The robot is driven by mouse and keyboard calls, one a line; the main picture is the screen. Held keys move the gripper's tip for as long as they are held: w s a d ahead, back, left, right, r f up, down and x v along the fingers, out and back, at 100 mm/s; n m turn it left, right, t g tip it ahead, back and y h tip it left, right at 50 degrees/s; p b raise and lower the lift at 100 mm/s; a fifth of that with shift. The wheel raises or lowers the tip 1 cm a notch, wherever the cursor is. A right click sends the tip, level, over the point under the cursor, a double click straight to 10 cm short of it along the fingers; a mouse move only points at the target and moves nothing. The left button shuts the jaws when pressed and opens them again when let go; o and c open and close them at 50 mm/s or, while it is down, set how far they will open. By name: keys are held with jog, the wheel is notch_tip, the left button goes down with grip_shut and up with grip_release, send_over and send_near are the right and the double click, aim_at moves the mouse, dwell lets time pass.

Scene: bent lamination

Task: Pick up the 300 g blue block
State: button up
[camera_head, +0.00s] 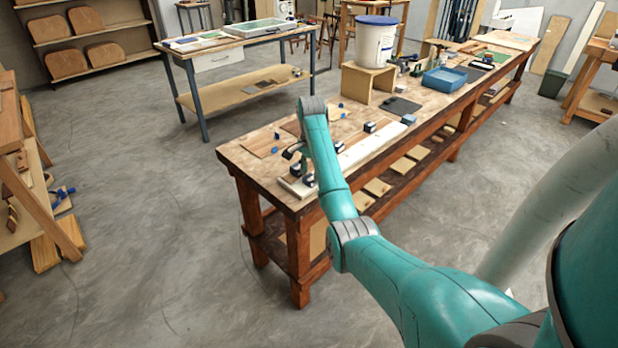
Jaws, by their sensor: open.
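Several small blue pieces lie on the long wooden workbench (236,157). One small blue block (408,119) sits beside a dark flat plate, near the bench's right edge. No weight marking is readable, so I cannot tell which piece is the 300 g block. My teal arm reaches over the near end of the bench. My gripper (291,152) shows only as a small dark shape left of my forearm, low over the bench top. It is open, partly hidden by my forearm, and I see nothing held in it.
Dark clamp-like blocks (370,126) stand along a pale board (362,150). A white bucket (375,42) stands on a wooden stand (367,82), with a blue tray (444,79) to its right. A second table (205,62) stands behind.

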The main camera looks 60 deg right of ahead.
jog(key=shift+f, duration=0.85)
grip_shut()
jog(key=shift+r, duration=0.1)
